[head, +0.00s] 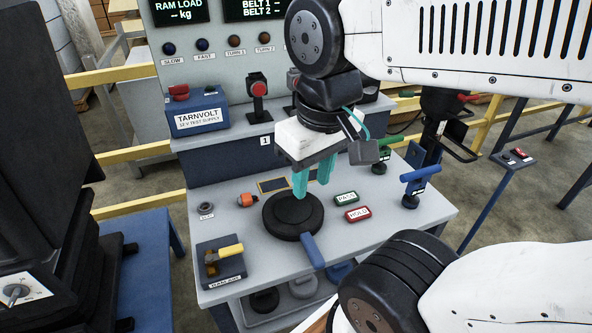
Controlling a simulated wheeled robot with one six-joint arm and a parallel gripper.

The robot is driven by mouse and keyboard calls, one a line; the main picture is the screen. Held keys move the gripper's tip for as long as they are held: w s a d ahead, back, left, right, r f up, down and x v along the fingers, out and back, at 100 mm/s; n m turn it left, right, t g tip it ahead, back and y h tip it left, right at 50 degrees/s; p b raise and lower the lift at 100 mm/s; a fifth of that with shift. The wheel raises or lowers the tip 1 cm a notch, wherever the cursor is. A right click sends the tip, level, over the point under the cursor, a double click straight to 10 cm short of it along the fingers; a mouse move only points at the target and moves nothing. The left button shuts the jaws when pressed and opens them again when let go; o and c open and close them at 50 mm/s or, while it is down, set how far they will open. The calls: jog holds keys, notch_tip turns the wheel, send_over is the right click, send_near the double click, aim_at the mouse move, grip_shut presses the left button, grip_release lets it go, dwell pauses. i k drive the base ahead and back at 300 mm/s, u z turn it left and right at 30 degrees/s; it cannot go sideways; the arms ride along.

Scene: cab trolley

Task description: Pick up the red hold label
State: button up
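The red hold label (358,214) is a small red-rimmed block with a white face. It lies flat on the grey trolley top, right of the round black disc. The green pass label (346,198) lies just behind it. My gripper (312,186) points down above the black disc, left of both labels and apart from them. Its two teal fingers are apart, with nothing seen between them. No part of the hold label is hidden.
The black disc (293,215) has a blue handle (312,251) reaching toward the front edge. A blue T-handle (412,185) stands upright right of the labels. Bare top (385,235) lies in front of the labels.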

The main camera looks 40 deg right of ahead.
aim_at(360, 213)
jog(key=k, duration=0.5)
jog(key=z, duration=2.6)
jog(key=k, duration=0.75)
jog(key=u, duration=0.35)
